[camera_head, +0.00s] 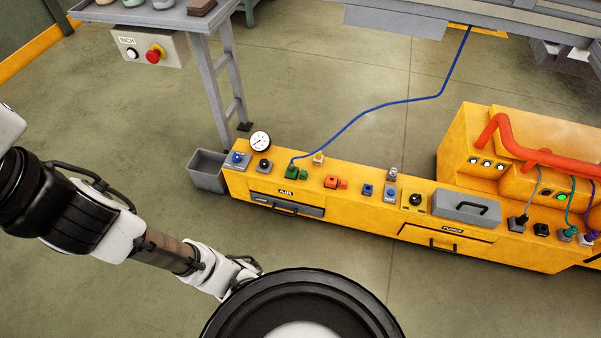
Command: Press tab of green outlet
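The green outlet (292,172) sits on top of the long yellow bench, left of its middle, behind the AIR drawer label. A blue hose (385,104) runs down from the upper right and ends at the green outlet. A small green part sits against its right side; the tab itself is too small to make out. My arm (170,253) reaches in from the left edge over the floor, in front of and apart from the bench. Its far end passes behind a black round part of my own body, and my gripper's fingers do not show.
The yellow bench (345,213) also carries a gauge (260,141), a red outlet (331,182), a blue outlet (367,190) and a grey lidded box (465,207). A grey bin (206,171) stands at its left end. The floor before the bench is clear.

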